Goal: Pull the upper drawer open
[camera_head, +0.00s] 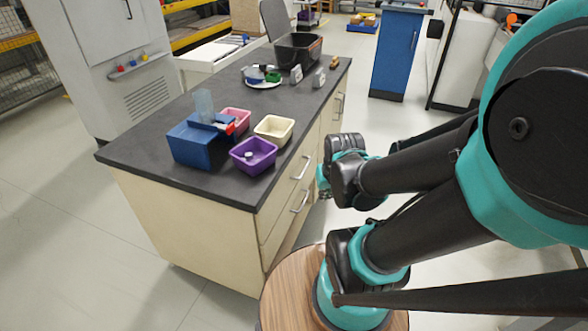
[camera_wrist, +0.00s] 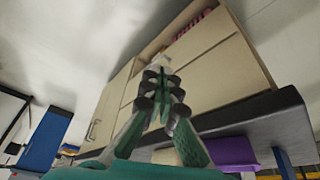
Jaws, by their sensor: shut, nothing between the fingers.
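The cream cabinet (camera_head: 180,220) has a dark worktop (camera_head: 135,140). The upper drawer handle (camera_head: 303,168), a silver bar, sits on its right-hand front, above the lower drawer handle (camera_head: 300,202). Both drawer fronts look flush in the head view. My gripper (camera_wrist: 160,76) is shut in the wrist view, in front of the cream drawer fronts (camera_wrist: 205,80), which appear upside down there. The fingers hold nothing. Whether they touch a handle is unclear, as they cover part of the fronts.
On the worktop stand a blue box (camera_head: 190,148), a purple bin (camera_head: 253,155), a cream bin (camera_head: 274,129) and a black crate (camera_head: 298,50). A round wooden stool-like top (camera_head: 288,298) is close below my arm. A blue cabinet (camera_head: 397,55) stands farther back. Grey floor is clear around the cabinet's left.

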